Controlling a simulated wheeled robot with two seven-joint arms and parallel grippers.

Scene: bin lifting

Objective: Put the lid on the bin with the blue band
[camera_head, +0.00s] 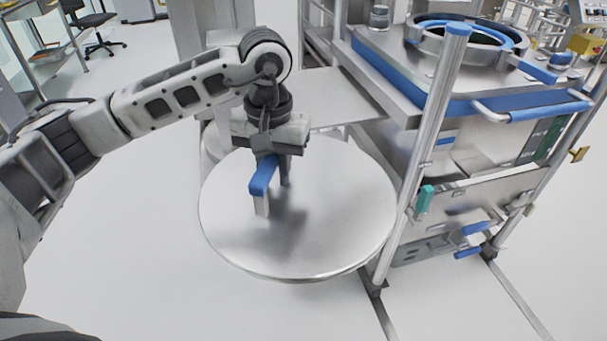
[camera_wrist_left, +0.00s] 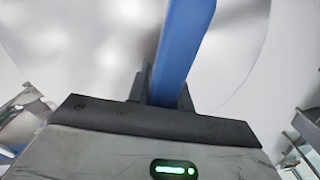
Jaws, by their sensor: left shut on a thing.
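The lid (camera_head: 330,215) is a large round silver disc with a blue handle (camera_head: 262,176) on top. It fills the middle of the head view, and its pale underlying surface shows behind the handle in the left wrist view (camera_wrist_left: 100,45). My left gripper (camera_head: 275,166) is above the lid and shut on the blue handle, which also shows between the fingers in the wrist view (camera_wrist_left: 182,50). The lid hides what is directly beneath it. I cannot make out a separate bin with a blue band. My right gripper is out of view.
A steel framed unit (camera_head: 450,165) with blue edging stands close to the lid's right, with a round blue-ringed opening (camera_head: 465,40) on top. An upright post (camera_head: 430,130) is near the lid's right rim. A flat metal shelf (camera_head: 330,98) lies behind. Front-left floor is clear.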

